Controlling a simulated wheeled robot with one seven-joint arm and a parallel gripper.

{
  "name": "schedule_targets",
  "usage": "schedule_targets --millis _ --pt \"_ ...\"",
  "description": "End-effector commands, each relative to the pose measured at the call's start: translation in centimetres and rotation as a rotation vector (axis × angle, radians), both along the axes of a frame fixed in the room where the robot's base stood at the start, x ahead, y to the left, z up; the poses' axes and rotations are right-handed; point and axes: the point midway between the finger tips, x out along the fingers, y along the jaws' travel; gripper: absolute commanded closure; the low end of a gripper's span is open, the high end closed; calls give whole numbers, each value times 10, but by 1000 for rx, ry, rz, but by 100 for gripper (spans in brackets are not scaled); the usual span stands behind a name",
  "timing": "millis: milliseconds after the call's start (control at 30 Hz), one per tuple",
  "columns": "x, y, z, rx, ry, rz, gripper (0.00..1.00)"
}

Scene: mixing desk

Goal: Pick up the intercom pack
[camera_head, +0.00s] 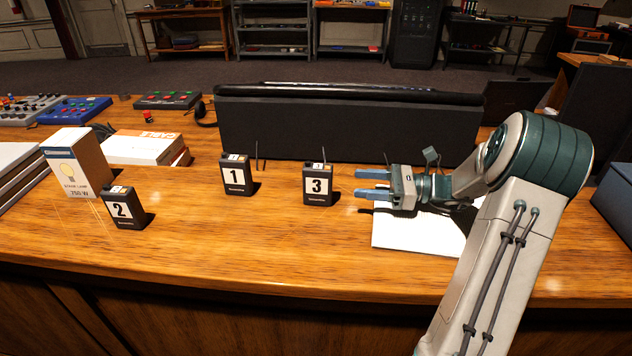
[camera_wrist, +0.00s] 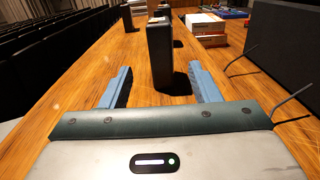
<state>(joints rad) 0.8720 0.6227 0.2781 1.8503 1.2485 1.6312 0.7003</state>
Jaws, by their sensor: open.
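Three small black packs with white number labels stand upright on the wooden desk. Pack 3 (camera_head: 318,185) is nearest my gripper, pack 1 (camera_head: 237,175) stands to its left, and pack 2 (camera_head: 123,208) is farther left near the front edge. My gripper (camera_head: 358,184) is open and empty, just right of pack 3, with its blue fingers pointing left at it. In the wrist view pack 3 (camera_wrist: 159,56) stands upright ahead, between the lines of the two fingers and apart from them. It largely hides pack 1 behind it.
A long black console (camera_head: 340,130) runs behind the packs. White paper (camera_head: 415,236) lies under my gripper. A lamp box (camera_head: 77,165) stands beside pack 2, with a white box (camera_head: 143,149) behind. Thin dark antennas or wires (camera_wrist: 293,103) rise at right in the wrist view. The desk front is clear.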

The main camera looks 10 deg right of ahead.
Motion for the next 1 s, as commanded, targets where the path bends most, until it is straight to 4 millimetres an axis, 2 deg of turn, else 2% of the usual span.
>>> schedule_targets --millis 400,667,900,1000 --pt "25 66 1 3 1 -3 44" --pt "31 81 1 1 0 -1 44" --pt "43 115 2 3 1 3 44" --pt "47 124 2 1 1 1 44"
